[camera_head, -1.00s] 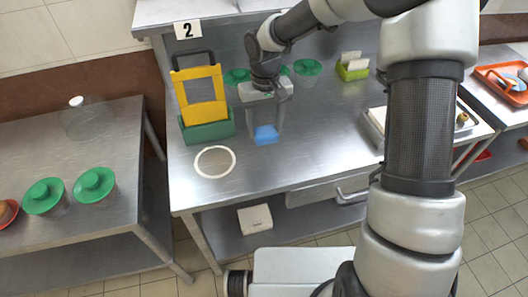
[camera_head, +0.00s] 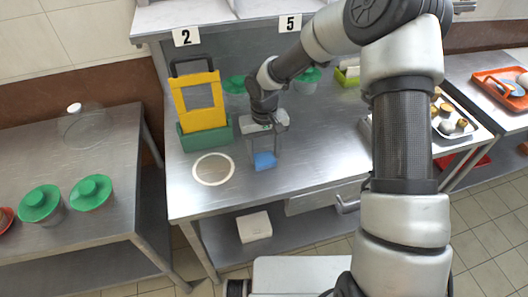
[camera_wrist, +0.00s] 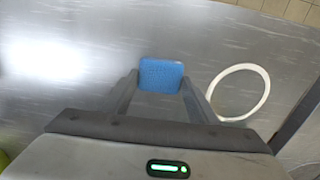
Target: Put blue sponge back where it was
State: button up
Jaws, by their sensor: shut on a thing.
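The blue sponge (camera_head: 265,160) is between the fingertips of my gripper (camera_head: 264,152), over the steel table to the right of the white ring. My gripper points down and is shut on the sponge. In the wrist view the sponge (camera_wrist: 161,74) shows between the two finger ends, with the ring to its right. I cannot tell whether the sponge touches the table top.
The white ring (camera_head: 213,169) lies on the steel table (camera_head: 310,160). A green holder with a yellow frame (camera_head: 203,110) stands behind it. Green-lidded containers (camera_head: 307,78) stand at the back. The table front right of the sponge is clear.

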jog(key=o, duration=1)
notch_tip(320, 180, up, 12)
jog(key=shift+r+p, duration=0.15)
jog(key=shift+p, duration=0.6)
notch_tip(320, 180, up, 11)
jog(key=t+h+p, duration=0.1)
jog(key=p, duration=0.1)
send_over(264, 156)
jog(key=s+d, duration=0.4)
jog(key=d, duration=0.2)
jog(key=s+d+r+m+t+p, duration=0.1)
jog(key=s+d+r+t+p, duration=0.1)
jog(key=s+d+r, duration=0.4)
jog(key=s+r+p, duration=0.1)
jog(key=s+r, duration=0.2)
jog(key=s, duration=0.1)
jog(key=s+d+r+m+t+p, duration=0.1)
jog(key=s+r, duration=0.2)
jog(key=s, duration=0.1)
jog(key=s+d+r+m+t+y+p, duration=0.1)
jog(key=s+r, duration=0.2)
jog(key=s, duration=0.2)
jog(key=shift+d+r, duration=0.1)
jog(key=shift+d, duration=0.1)
